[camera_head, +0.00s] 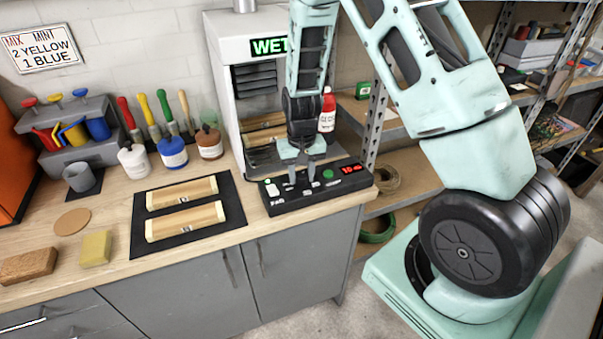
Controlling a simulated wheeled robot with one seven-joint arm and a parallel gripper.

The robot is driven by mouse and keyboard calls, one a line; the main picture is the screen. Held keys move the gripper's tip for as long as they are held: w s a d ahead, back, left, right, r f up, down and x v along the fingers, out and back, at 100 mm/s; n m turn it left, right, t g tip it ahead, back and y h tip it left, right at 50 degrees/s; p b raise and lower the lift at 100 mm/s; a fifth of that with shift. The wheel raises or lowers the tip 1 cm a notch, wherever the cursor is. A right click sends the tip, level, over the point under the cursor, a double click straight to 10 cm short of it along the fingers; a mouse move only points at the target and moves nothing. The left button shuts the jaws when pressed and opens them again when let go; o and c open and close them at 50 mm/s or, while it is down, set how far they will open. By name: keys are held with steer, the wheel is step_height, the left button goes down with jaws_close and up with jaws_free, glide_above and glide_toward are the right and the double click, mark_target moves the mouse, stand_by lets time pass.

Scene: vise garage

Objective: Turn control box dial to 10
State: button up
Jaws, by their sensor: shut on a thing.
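The control box (333,195) is a low black box at the right end of the workbench. It has a lit red display (353,168) at its far right that seems to read 10, a green round part (328,175) and a pale button (272,190) at the left. My gripper (302,181) points straight down over the middle of the box, its fingers at the panel and shut on the dial. The dial itself is mostly hidden between the fingers, so its pointer cannot be read.
Two wooden pieces lie on a black mat (140,240) to the left. Paint jars (172,152) and brushes stand farther left. Shelving (400,165) is at right.

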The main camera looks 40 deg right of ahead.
mark_target(302, 175)
steer(key=shift+m, duration=0.6)
steer(key=o, duration=1)
steer(key=shift+r, duration=0.15)
step_height(302, 175, up, 17)
steer(key=b, duration=0.1)
steer(key=shift+b, duration=0.35)
steer(key=shift+r, duration=0.1)
